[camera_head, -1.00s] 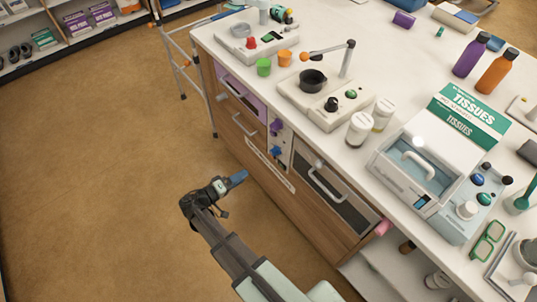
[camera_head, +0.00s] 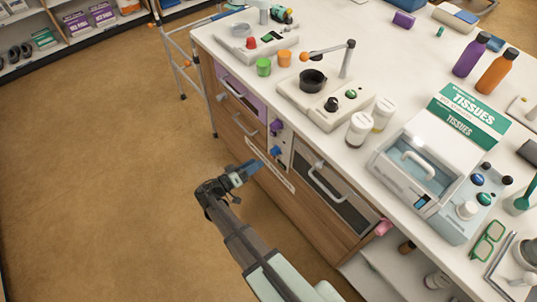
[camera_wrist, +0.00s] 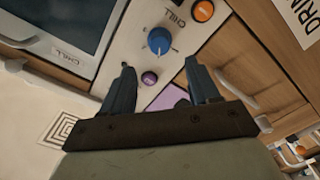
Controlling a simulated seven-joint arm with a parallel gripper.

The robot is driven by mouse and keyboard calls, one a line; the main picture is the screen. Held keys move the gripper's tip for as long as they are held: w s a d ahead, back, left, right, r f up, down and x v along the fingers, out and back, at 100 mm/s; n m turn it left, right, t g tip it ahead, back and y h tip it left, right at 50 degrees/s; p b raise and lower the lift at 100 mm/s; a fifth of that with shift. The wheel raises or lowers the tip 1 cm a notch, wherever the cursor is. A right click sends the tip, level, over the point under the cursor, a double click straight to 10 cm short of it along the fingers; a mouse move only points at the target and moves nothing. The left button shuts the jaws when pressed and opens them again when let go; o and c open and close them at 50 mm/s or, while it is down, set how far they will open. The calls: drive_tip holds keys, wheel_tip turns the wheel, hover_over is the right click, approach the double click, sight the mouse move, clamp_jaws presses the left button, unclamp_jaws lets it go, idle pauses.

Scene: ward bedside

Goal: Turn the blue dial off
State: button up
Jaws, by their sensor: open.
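The blue dial (camera_head: 276,150) is on a light control panel on the front of the bedside cabinet, below a purple knob (camera_head: 276,127). In the wrist view the blue dial (camera_wrist: 159,40) is round, with a label reading CHILL close by, and sits beyond the gap between my fingertips. My gripper (camera_head: 246,170) is in front of the cabinet, just left of and below the dial and apart from it. In the wrist view my gripper (camera_wrist: 159,66) is open, with nothing between its fingers.
Beside the panel are a dark-windowed door with a handle (camera_head: 326,186) and wooden drawers (camera_head: 244,125). In the wrist view an orange knob (camera_wrist: 203,10) and a purple knob (camera_wrist: 149,78) flank the dial. The floor (camera_head: 90,190) left of the cabinet is clear.

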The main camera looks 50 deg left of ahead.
sight(271, 153)
drive_tip(key=w, duration=0.7)
drive_tip(key=shift+w, duration=0.35)
drive_tip(key=c, duration=1)
drive_tip(key=shift+c, duration=0.2)
drive_tip(key=shift+n, duration=0.4)
drive_tip(key=n, duration=0.5)
drive_tip(key=shift+a+f, duration=0.1)
drive_tip(key=n, duration=0.5)
drive_tip(key=shift+f+n, duration=0.1)
drive_tip(key=shift+n, duration=0.3)
drive_tip(key=shift+s, duration=0.1)
